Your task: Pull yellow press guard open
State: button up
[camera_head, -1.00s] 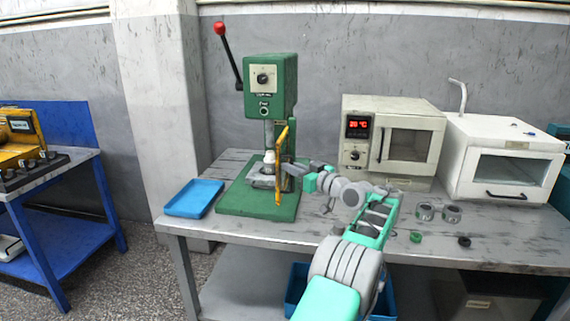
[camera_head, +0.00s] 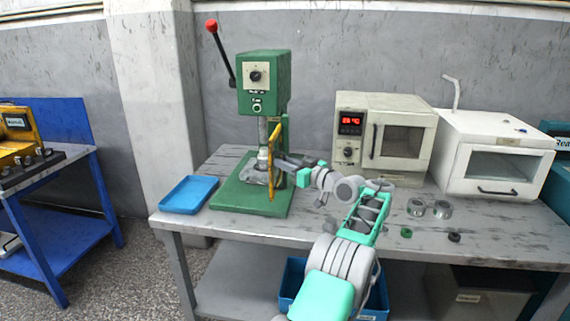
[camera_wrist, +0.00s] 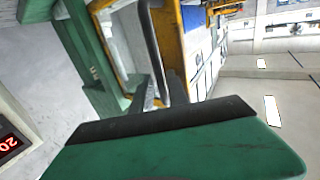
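The green press (camera_head: 264,85) stands on the table, with its yellow guard (camera_head: 271,180) upright at the front of its column. My gripper (camera_head: 284,163) is at the guard's right side, small and partly hidden in the head view. In the wrist view, the yellow guard frame (camera_wrist: 170,35) carries a dark bar handle (camera_wrist: 152,45). The fingers of my gripper (camera_wrist: 159,88) are close together, one on each side of this handle, and look shut on it. The exact contact is too small to see.
A blue tray (camera_head: 189,194) lies left of the press. A beige oven (camera_head: 385,138) and a white cabinet (camera_head: 496,155) stand to the right. Metal rings (camera_head: 441,209) and small round parts (camera_head: 406,232) lie near the table's front right.

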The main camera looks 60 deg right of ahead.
jog(key=shift+s, duration=0.1)
jog(key=v, duration=0.7)
jog(key=shift+s+b, duration=0.3)
jog(key=shift+b, duration=0.1)
jog(key=shift+a, duration=0.15)
jog(key=shift+c, duration=0.2)
